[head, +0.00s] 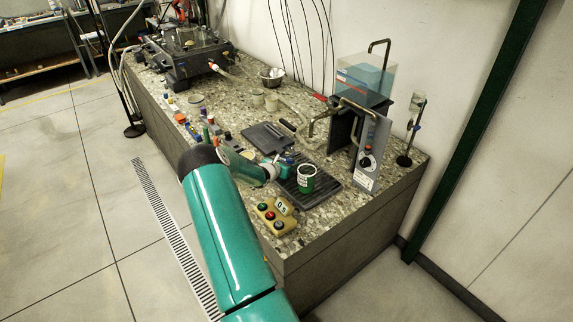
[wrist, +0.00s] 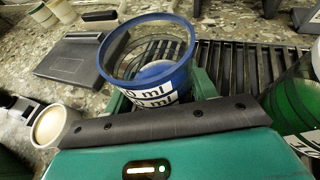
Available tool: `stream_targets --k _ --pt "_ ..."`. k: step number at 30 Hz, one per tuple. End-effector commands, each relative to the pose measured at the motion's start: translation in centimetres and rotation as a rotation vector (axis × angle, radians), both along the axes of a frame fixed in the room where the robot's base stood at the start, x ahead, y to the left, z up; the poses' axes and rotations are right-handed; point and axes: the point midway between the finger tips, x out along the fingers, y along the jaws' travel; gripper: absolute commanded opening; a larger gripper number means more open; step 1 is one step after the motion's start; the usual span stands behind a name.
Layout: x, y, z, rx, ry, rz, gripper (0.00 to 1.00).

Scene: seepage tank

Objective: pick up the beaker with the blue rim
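The beaker with the blue rim (wrist: 158,92) is clear, with a white "ml" label, and stands before my gripper in the wrist view. In the head view it is small beside my gripper (head: 275,168), its blue (head: 289,160) partly showing. My gripper's green fingers (wrist: 160,98) lie on either side of the beaker's lower part. The beaker hides their inner faces, so I cannot tell whether they touch it. A second beaker (head: 307,180) with green contents and a white label stands close on the right, also in the wrist view (wrist: 299,112).
Both beakers are by a black ribbed tray (head: 325,188) on the speckled bench. A dark flat plate (wrist: 78,58) lies beyond to the left, a pale cup (wrist: 50,126) nearer. A button box (head: 275,216) is in front; a grey control panel (head: 370,155) stands at right.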

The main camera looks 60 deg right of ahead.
Motion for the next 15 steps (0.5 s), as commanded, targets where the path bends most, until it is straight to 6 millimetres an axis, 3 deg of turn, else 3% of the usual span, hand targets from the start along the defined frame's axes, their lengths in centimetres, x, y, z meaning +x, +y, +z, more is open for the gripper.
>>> stream_targets --k 1,3,4,15 --pt "0.0 0.01 -0.01 0.0 0.0 0.0 0.45" --pt "0.0 0.02 0.0 0.0 0.0 0.0 0.32" --pt "0.01 0.0 0.05 -0.001 0.0 0.0 0.3" --pt "0.03 -0.01 0.28 -0.001 -0.001 0.0 0.3"
